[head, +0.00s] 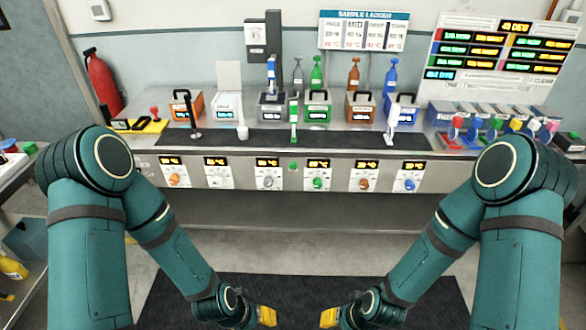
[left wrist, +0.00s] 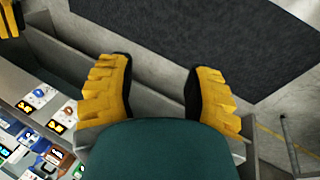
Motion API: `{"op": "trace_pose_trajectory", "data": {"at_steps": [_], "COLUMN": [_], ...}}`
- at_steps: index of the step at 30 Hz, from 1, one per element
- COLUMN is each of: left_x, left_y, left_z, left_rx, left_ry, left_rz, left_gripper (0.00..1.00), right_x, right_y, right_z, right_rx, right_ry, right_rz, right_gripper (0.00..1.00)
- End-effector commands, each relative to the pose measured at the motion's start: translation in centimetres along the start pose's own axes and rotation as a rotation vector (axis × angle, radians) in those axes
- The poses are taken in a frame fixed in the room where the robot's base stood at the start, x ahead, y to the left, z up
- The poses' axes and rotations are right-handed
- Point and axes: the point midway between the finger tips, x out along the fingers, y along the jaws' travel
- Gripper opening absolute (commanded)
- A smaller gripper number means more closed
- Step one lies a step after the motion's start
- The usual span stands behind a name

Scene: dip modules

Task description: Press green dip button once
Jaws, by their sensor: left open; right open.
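A green-fronted module (head: 318,112) with a black handle stands on the bench, right of centre. Below it on the front panel is a green knob (head: 318,183) under a lit display. A small green button (head: 293,166) sits left of that display. I cannot tell which part is the dip button. My left gripper (head: 267,316) and right gripper (head: 329,318) are low at the bottom edge, well below and apart from the panel. In the left wrist view, my left gripper (left wrist: 160,70) is open, with nothing between its yellow fingers.
The bench front panel has other knobs, including an orange one (head: 174,180) and a blue one (head: 409,185). Several coloured levers (head: 490,128) stand at the right. A red extinguisher (head: 103,80) is at the left. The floor mat (head: 300,292) before the bench is clear.

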Motion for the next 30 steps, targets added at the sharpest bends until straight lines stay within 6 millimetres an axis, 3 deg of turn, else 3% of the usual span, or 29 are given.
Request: {"op": "trace_pose_trajectory", "data": {"at_steps": [1, 4, 5, 30], "left_x": [0.0, 0.0, 0.0, -0.01], "left_y": [0.0, 0.0, 0.0, 0.0], "left_z": [0.01, 0.01, 0.01, 0.01], "left_rx": [0.0, 0.0, 0.0, 0.0], "left_ry": [0.0, 0.0, 0.0, 0.0], "left_rz": [0.0, 0.0, 0.0, 0.0], "left_gripper": [0.4, 0.05, 0.0, 0.0], "right_x": [0.0, 0.0, 0.0, -0.01], "right_y": [0.0, 0.0, 0.0, 0.0], "right_z": [0.01, 0.01, 0.01, 0.0], "right_rx": [0.0, 0.0, 0.0, 0.0], "right_ry": [0.0, 0.0, 0.0, 0.0], "right_rz": [0.0, 0.0, 0.0, 0.0], "right_gripper": [0.47, 0.47, 0.47, 0.47]}}
